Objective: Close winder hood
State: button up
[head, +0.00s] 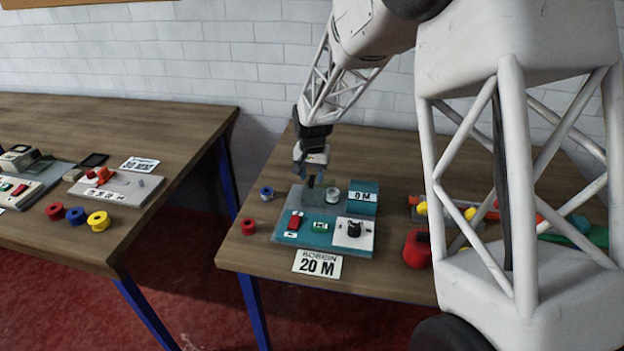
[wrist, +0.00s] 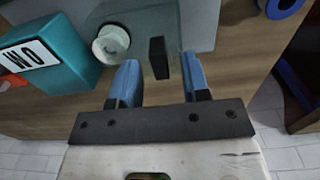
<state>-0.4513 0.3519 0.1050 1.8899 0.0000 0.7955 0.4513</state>
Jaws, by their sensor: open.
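The winder (head: 328,240) is a teal-based machine on the right-hand table, with a red switch, a green button and a black knob on a white panel at its front. A grey, see-through panel that looks like its hood (wrist: 165,20) shows at the top of the wrist view; its exact angle is hard to tell. A small black block (wrist: 157,60), seemingly the hood's handle, stands between my fingertips. My gripper (head: 311,172) is above the back of the winder, pointing down. Its blue fingers (wrist: 159,68) are open on either side of the block, with gaps showing.
A pale spool (wrist: 111,44) and a teal box (wrist: 48,58) sit on the winder's back. A blue spool (head: 266,193) and a red spool (head: 248,227) stand to its left. A red weight-like object (head: 416,249) is to its right. A "20 M" card (head: 317,264) lies in front.

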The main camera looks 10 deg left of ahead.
jog(key=shift+f, duration=0.9)
jog(key=shift+c, duration=0.3)
grip_shut()
